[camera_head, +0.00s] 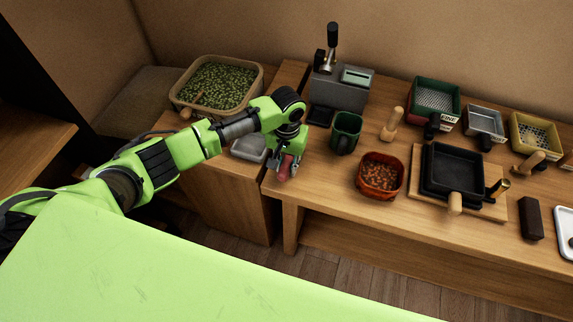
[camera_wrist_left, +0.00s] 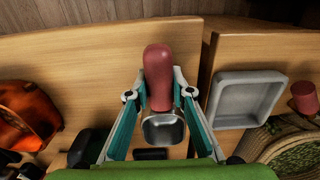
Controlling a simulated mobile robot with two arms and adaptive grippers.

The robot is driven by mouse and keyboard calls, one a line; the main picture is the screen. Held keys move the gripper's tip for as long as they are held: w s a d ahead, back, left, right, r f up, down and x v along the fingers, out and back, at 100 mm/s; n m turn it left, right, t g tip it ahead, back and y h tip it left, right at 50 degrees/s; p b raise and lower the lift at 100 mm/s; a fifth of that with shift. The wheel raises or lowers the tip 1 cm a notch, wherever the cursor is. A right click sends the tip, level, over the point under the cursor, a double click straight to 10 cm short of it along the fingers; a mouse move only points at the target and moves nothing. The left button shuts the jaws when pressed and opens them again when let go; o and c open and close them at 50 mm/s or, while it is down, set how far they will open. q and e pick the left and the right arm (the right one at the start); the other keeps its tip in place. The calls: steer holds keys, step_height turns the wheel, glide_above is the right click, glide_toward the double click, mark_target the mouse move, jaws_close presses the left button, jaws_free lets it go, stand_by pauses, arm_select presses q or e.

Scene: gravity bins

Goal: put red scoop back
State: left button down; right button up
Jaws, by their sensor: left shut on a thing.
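The red scoop has a thick red handle and a small metal bowl. In the head view its red handle (camera_head: 285,169) shows below my left gripper (camera_head: 288,153), over the left end of the long table. In the left wrist view the scoop (camera_wrist_left: 159,75) lies between the two fingers of my left gripper (camera_wrist_left: 160,95), which is shut on it. The metal bowl points toward the wrist. A shallow grey tray (camera_head: 248,148) sits on the lower side table just left of the gripper, partly hidden by my arm. It also shows in the left wrist view (camera_wrist_left: 247,98). My right gripper is not in view.
A woven basket of green beans (camera_head: 220,62) stands behind my left arm. A grey machine (camera_head: 340,90), a green mug (camera_head: 346,132) and a red-brown bowl of beans (camera_head: 380,175) stand to the right. A gap separates the two tables.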

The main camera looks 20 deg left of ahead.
mark_target(287, 163)
arm_select(q)
steer(key=shift+f, duration=0.45)
steer(key=c, duration=1.7)
jaws_free()
step_height(287, 163, up, 12)
steer(key=shift+d+f, duration=0.1)
